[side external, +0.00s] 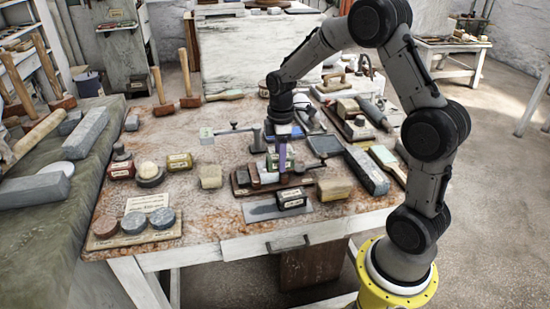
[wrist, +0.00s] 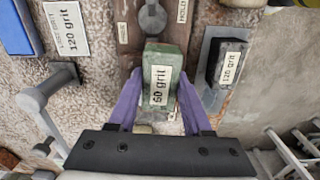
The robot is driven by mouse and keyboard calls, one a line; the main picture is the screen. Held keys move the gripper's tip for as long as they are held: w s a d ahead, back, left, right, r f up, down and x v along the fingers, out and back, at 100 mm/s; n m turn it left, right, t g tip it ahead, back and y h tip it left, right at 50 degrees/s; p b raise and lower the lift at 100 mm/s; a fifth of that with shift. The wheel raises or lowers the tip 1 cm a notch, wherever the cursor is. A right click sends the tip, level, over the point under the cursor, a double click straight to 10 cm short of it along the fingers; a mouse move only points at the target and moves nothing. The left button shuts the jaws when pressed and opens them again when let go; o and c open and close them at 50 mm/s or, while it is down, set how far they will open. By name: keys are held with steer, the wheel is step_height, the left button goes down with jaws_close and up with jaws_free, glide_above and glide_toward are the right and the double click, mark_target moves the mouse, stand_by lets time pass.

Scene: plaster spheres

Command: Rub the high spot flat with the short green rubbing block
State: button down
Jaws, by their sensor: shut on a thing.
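My gripper (wrist: 158,102) has purple fingers shut on the short green rubbing block (wrist: 164,52), labelled "60 grit", one finger on each long side. In the side view my gripper (side external: 282,158) points down over a brown wooden fixture (side external: 240,188) near the table's middle. The block is partly hidden there, and I cannot tell whether it touches the fixture. The fixture's board (wrist: 126,62) and a grey round knob (wrist: 152,18) show beyond the block in the wrist view. A pale plaster sphere (side external: 148,170) sits on a dark round stand to the left. I cannot make out a high spot.
A black "120 grit" block (side external: 292,198) lies on a grey plate right beside the fixture; the wrist view shows it too (wrist: 229,62). A lamp-like arm (side external: 228,132) stands behind. Round pucks (side external: 134,222) sit front left. A long grey stone (side external: 366,171) lies right.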

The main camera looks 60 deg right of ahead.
mark_target(266, 170)
steer(key=shift+w+a+f, duration=0.1)
steer(key=shift+w+a, duration=1.4)
steer(key=shift+w, duration=0.05)
steer(key=shift+s+d+r, duration=0.8)
steer(key=shift+r, duration=0.1)
steer(key=shift+r, duration=1.2)
